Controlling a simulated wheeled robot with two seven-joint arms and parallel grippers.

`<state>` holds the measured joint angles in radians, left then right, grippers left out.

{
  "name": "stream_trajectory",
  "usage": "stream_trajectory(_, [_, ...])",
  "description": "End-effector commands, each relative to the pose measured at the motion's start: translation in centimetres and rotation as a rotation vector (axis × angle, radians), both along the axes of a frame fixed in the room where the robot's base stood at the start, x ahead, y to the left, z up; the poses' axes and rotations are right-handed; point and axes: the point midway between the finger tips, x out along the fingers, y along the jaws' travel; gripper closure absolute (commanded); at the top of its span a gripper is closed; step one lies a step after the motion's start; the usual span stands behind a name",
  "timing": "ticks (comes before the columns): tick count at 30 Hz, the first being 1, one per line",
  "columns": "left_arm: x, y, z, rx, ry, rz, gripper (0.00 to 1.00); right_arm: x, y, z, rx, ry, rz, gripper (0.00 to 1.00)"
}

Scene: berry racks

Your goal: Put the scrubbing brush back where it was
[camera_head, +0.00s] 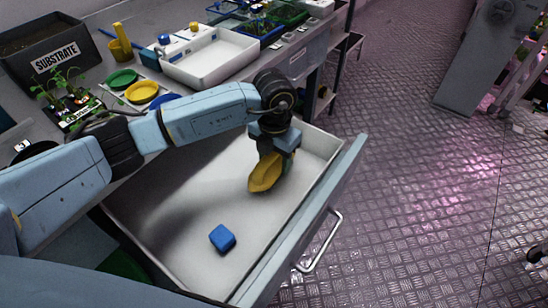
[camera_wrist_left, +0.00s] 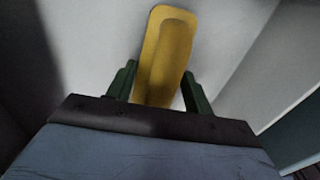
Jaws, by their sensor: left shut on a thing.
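The yellow scrubbing brush (camera_head: 264,174) is in my left gripper (camera_head: 274,157), inside the open drawer (camera_head: 190,182), near its right end. In the left wrist view the brush (camera_wrist_left: 168,50) stands out between the two green fingers of the gripper (camera_wrist_left: 158,88), with the pale drawer bottom behind it. The fingers are shut on it. I cannot tell whether the brush touches the drawer floor. The brush's far side is hidden. My right gripper is not in view.
A blue block (camera_head: 222,238) lies in the drawer's front part. The drawer's handle (camera_head: 322,240) faces the metal floor. On the bench stand a substrate box (camera_head: 50,55), a white tray (camera_head: 212,60), coloured dishes (camera_head: 141,92) and seedlings (camera_head: 68,98). Most of the drawer floor is bare.

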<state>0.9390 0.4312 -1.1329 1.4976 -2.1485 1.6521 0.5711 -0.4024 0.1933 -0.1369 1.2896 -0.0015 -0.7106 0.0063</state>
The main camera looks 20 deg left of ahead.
Motion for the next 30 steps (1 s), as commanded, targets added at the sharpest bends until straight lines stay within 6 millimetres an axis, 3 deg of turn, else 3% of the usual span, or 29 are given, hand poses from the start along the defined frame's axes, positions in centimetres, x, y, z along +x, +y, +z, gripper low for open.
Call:
stream_trajectory(11, [0.0, 0.0, -0.2, 0.001, -0.001, 0.0, 0.7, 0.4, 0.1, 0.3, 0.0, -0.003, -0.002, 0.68])
stream_trajectory(12, [0.0, 0.0, -0.2, 0.001, -0.001, 0.0, 0.43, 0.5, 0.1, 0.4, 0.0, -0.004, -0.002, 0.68])
stream_trajectory(16, [0.0, 0.0, -0.2, 0.001, -0.001, 0.0, 0.27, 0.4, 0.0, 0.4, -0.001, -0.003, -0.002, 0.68])
stream_trajectory(26, [0.0, 0.0, 0.0, 0.001, -0.001, 0.0, 0.27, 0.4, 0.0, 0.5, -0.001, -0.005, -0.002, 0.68])
stream_trajectory(30, [0.1, 0.0, 1.3, -0.001, -0.005, 0.0, 0.27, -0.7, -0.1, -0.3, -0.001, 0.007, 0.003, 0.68])
